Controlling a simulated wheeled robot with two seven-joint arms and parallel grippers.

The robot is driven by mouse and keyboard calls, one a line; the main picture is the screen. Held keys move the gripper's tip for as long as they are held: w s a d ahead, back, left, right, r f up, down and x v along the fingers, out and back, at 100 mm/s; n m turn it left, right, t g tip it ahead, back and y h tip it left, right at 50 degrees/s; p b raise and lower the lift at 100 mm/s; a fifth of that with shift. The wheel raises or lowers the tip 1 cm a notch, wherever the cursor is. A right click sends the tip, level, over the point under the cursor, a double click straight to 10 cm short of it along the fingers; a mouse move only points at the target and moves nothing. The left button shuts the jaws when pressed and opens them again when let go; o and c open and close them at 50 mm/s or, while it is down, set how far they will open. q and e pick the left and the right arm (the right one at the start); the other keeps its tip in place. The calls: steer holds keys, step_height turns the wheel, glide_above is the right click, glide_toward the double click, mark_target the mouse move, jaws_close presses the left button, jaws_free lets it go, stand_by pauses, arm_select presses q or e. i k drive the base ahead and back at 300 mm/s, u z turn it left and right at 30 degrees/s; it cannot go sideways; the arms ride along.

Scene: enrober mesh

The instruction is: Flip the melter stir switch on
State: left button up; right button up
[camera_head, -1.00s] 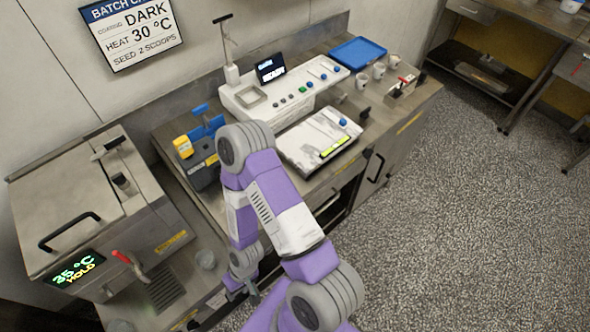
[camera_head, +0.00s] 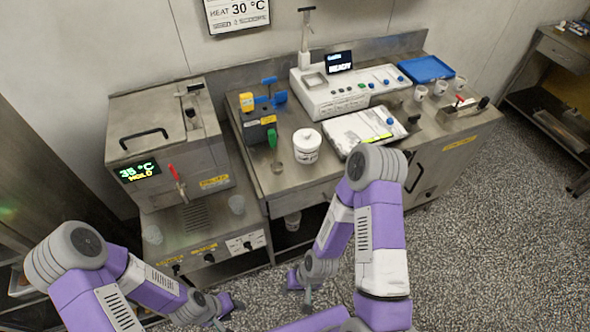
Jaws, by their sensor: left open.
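The melter (camera_head: 165,155) is the steel box at the left of the camera_head view, its green and yellow display (camera_head: 138,171) reading 35 °C HOLD. A red-handled tap (camera_head: 175,178) is on its front. Below, the front panel carries black knobs (camera_head: 209,257) and a white plate (camera_head: 245,243) with small dark controls. Labels there are too small to read, so I cannot tell which is the stir switch or its position. My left gripper (camera_head: 228,309) is open and empty, low in front of the panel. My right gripper (camera_head: 300,288) is low, right of it; its fingers are too small to judge.
On the counter to the right are a white tub (camera_head: 306,146), a yellow-and-blue device (camera_head: 262,104), a white control console (camera_head: 345,92), a scale-like white unit (camera_head: 362,133) and a blue tray (camera_head: 426,69). Floor in front is open.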

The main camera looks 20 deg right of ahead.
mark_target(209, 258)
steer(key=k, duration=1.25)
steer(key=z, duration=0.4)
